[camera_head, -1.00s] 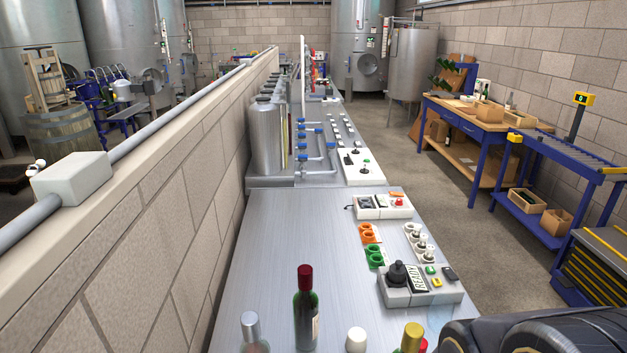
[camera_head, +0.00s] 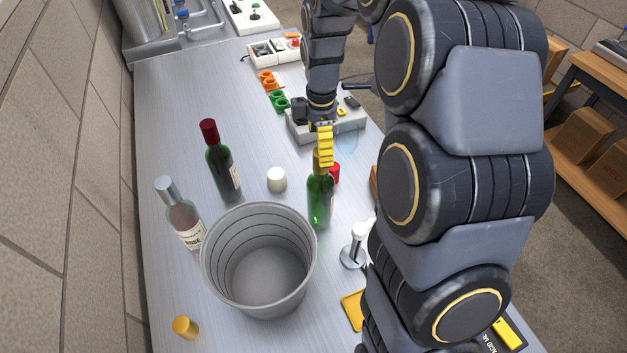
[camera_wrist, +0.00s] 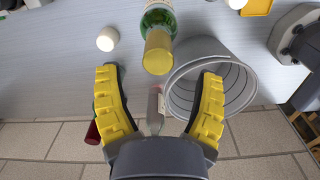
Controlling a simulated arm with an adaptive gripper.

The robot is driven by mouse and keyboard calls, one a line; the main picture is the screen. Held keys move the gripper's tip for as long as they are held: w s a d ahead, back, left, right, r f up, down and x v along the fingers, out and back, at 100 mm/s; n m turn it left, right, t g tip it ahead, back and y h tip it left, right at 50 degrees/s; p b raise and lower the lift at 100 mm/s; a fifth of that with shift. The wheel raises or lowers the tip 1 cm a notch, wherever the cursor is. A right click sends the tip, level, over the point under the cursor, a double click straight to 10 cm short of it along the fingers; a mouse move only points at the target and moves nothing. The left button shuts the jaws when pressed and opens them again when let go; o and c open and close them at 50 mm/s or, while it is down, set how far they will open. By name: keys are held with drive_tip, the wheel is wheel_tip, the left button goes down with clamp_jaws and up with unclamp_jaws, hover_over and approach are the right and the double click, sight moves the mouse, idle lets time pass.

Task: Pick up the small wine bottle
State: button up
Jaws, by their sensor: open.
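A green bottle with a gold top (camera_head: 319,205) stands upright on the steel bench, right of the bucket; it looks shorter than the red-topped bottle. In the wrist view this bottle (camera_wrist: 157,52) lies ahead of the fingertips, its gold top pointing toward the gap. My gripper (camera_head: 325,146) is above and just behind it, yellow fingers partly overlapping its neck. In the wrist view my gripper (camera_wrist: 158,75) is open with nothing between its fingers. A dark green bottle with a red top (camera_head: 222,162) and a clear bottle with a silver top (camera_head: 181,215) stand to the left.
A grey bucket (camera_head: 210,258) stands close left of the green bottle. A white cap (camera_head: 277,180) and a red object (camera_head: 335,172) are near it. A white-topped stand (camera_head: 354,245) is to its right. A gold cap (camera_head: 185,327) lies front left. A control box (camera_head: 350,122) is behind.

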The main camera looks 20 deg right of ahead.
sight(321, 169)
wheel_tip(321, 169, down, 7)
drive_tip(key=shift+d+f, duration=0.15)
drive_tip(key=shift+f, duration=0.05)
drive_tip(key=shift+w, duration=0.1)
clamp_jaws()
